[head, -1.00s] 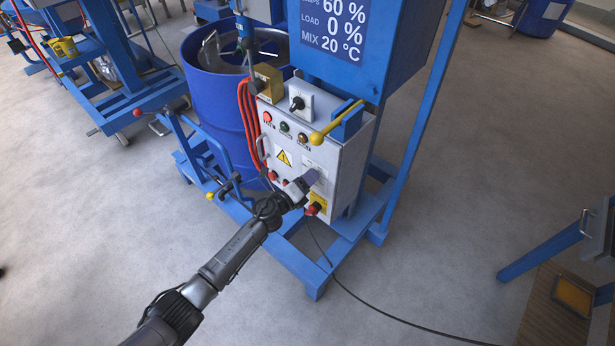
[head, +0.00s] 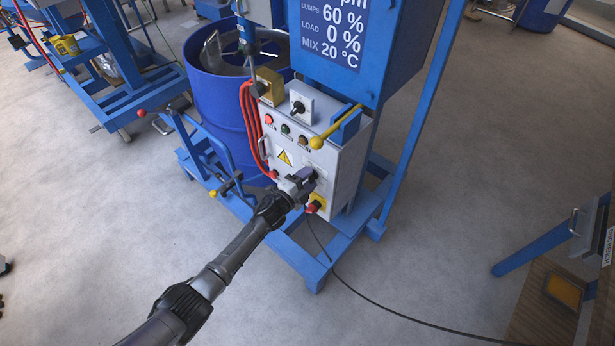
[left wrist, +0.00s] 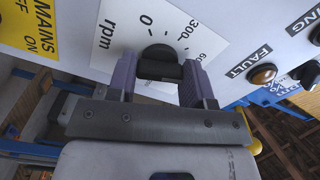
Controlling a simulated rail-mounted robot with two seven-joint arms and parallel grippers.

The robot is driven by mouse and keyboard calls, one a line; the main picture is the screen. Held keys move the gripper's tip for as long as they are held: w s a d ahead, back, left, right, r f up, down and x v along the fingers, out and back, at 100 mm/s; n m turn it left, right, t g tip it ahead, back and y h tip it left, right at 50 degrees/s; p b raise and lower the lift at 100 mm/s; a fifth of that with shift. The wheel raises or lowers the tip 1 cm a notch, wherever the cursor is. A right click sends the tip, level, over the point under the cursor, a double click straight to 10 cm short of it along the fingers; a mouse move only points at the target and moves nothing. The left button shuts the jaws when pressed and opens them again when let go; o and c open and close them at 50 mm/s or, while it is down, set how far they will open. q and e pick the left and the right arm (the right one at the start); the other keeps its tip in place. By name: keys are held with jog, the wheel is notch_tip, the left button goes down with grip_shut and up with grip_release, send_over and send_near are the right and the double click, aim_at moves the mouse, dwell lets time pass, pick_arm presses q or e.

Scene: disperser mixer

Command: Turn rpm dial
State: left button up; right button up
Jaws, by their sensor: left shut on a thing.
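The rpm dial (left wrist: 160,60) is a black knob on a white scale plate (left wrist: 125,32) marked "rpm" with 0 and 300 in the left wrist view. My left gripper (left wrist: 162,75) is shut on the dial, with one purple-grey finger on each side of it. In the head view my left gripper (head: 305,180) is at the front of the white control box (head: 345,165), and it hides the dial there. The dial's pointer mark cannot be made out. My right gripper is not in view.
A red knob on a yellow plate (head: 316,205) sits just below my left gripper. A yellow-knobbed lever (head: 318,141) juts out above. Red cables (head: 250,125) hang left of the box, beside a blue drum (head: 215,105). Open floor lies in front.

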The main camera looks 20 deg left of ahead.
pick_arm(q)
jog(key=shift+n, duration=0.6)
jog(key=o, duration=0.9)
jog(key=shift+p, duration=0.3)
jog(key=p+v, duration=0.3)
jog(key=v, duration=1)
jog(key=shift+s+a+p, duration=0.2)
jog(key=shift+s+p, duration=0.1)
jog(key=shift+s, duration=0.1)
